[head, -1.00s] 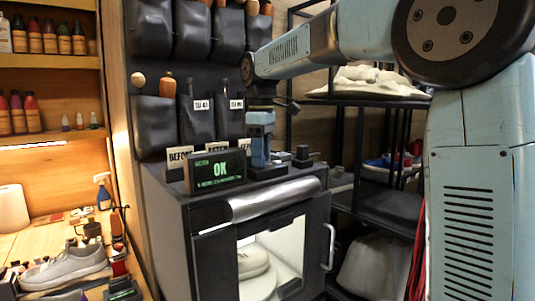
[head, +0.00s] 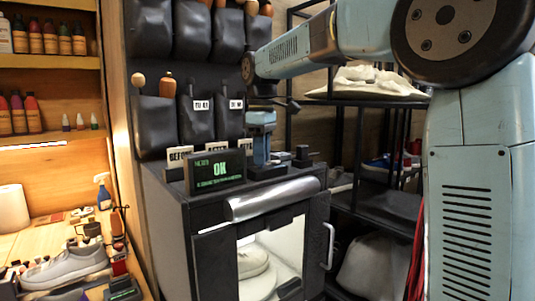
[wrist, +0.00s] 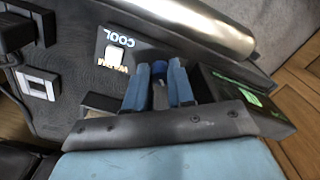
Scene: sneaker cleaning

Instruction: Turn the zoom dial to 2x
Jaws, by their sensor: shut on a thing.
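My gripper (head: 262,145) points down onto the top of the dark cabinet, just behind the small display. In the wrist view my gripper (wrist: 160,88) has its two blue fingers closed around a small grey knob (wrist: 160,98), apparently the zoom dial. The fingers hide most of it, and no zoom mark such as 2x can be read.
A white switch (wrist: 114,53) between "COOL" and "WARM" labels sits close beside the fingers. Another switch (wrist: 38,84) is further left. A shiny metal roll (head: 275,198) lies along the cabinet's front edge. A lit chamber below holds a white shoe (head: 252,262).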

